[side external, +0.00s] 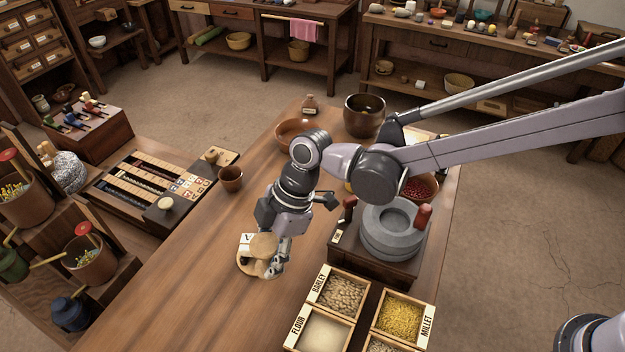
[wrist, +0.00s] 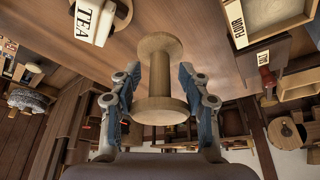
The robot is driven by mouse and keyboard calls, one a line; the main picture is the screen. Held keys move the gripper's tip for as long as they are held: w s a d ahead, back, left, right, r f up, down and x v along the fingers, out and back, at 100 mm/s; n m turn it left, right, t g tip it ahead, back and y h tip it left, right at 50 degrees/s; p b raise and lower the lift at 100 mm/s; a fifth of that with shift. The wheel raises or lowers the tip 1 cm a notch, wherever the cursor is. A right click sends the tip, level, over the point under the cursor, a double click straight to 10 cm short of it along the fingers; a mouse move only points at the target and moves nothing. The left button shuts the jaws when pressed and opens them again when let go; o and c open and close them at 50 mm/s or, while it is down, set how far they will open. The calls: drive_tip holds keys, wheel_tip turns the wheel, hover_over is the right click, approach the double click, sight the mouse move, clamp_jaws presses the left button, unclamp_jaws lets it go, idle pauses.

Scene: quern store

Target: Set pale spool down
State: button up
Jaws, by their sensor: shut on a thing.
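The pale wooden spool (wrist: 159,75), with a wide flange at each end, is between the two fingers of my gripper (wrist: 158,98) in the wrist view. The fingers are shut on it. In the side view the spool (side external: 264,244) shows beside my gripper (side external: 277,262), which points down over the table. I cannot tell whether the spool touches anything below.
A white container marked TEA (wrist: 95,20) is close to the spool. The grain box (side external: 340,294) and grey quern stone (side external: 390,232) are to the right. A brown cup (side external: 231,179) is behind, to the left. Bare table (side external: 180,290) lies to the left.

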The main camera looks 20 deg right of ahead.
drive_tip(key=w+d+m+t, duration=0.1)
drive_tip(key=w+d+m, duration=0.2)
drive_tip(key=w+d, duration=0.75)
drive_tip(key=w+d+m+t, duration=0.2)
drive_tip(key=w+d+m, duration=0.2)
drive_tip(key=w+d, duration=0.65)
drive_tip(key=a+f, duration=0.2)
drive_tip(key=a, duration=0.2)
drive_tip(key=w+a+f, duration=0.1)
drive_tip(key=a+f, duration=0.1)
drive_tip(key=a, duration=0.3)
drive_tip(key=w+a+f, duration=0.1)
drive_tip(key=a+f, duration=0.1)
drive_tip(key=a, duration=0.2)
drive_tip(key=shift+w+a, duration=0.25)
drive_tip(key=shift+a, duration=0.05)
drive_tip(key=shift+f, duration=2)
drive_tip(key=shift+f, duration=0.1)
drive_tip(key=o, duration=1.2)
